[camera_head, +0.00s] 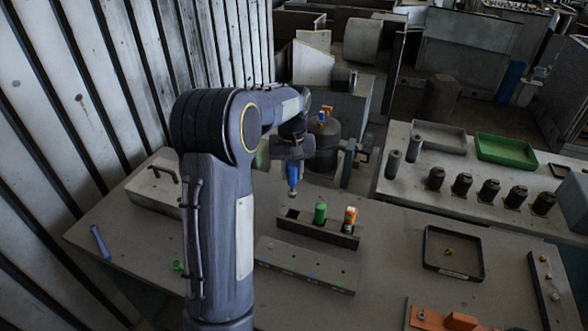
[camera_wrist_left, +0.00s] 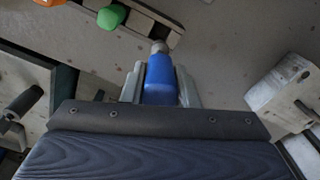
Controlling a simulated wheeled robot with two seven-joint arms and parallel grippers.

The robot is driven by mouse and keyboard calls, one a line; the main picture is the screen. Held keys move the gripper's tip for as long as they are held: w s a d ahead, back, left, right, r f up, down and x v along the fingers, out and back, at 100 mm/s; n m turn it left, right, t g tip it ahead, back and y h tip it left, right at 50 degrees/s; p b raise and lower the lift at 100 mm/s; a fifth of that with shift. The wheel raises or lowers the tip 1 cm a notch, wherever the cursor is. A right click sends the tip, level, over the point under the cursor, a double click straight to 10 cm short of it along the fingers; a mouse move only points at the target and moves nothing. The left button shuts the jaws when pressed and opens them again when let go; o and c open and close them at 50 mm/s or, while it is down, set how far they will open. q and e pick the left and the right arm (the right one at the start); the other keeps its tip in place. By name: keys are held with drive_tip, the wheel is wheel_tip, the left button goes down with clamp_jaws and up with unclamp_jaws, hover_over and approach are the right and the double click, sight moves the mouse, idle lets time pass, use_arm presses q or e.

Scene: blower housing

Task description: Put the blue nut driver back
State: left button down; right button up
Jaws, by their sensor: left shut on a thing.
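The blue nut driver (camera_head: 293,174) is in my left gripper (camera_head: 292,163), which is shut on it. The driver hangs roughly upright with its metal end down, above the table and just behind and left of the dark driver rack (camera_head: 335,236). In the left wrist view the blue handle (camera_wrist_left: 160,80) sits between the two fingers (camera_wrist_left: 160,88). The rack holds a green driver (camera_head: 320,212) and an orange driver (camera_head: 350,217); an empty place shows at its left end. The green one also shows in the left wrist view (camera_wrist_left: 111,18). My right gripper is not in view.
A long grey block with holes (camera_head: 305,268) lies in front of the rack. A black tray (camera_head: 453,254) with small brass parts is to the right. A pale box with a handle (camera_head: 157,187) is at the left. A blue bar (camera_head: 100,242) lies near the left edge.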

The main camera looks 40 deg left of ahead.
sight(293, 191)
use_arm(q)
drive_tip(key=shift+f, duration=0.55)
wheel_tip(293, 191, down, 4)
drive_tip(key=b, duration=0.3)
drive_tip(key=shift+f, duration=0.15)
drive_tip(key=shift+f+b, duration=0.6)
drive_tip(key=shift+f, duration=0.15)
drive_tip(key=shift+f, duration=0.2)
drive_tip(key=shift+f, duration=0.1)
drive_tip(key=shift+f+b, duration=0.55)
drive_tip(key=shift+f, duration=0.35)
drive_tip(key=shift+f, duration=0.1)
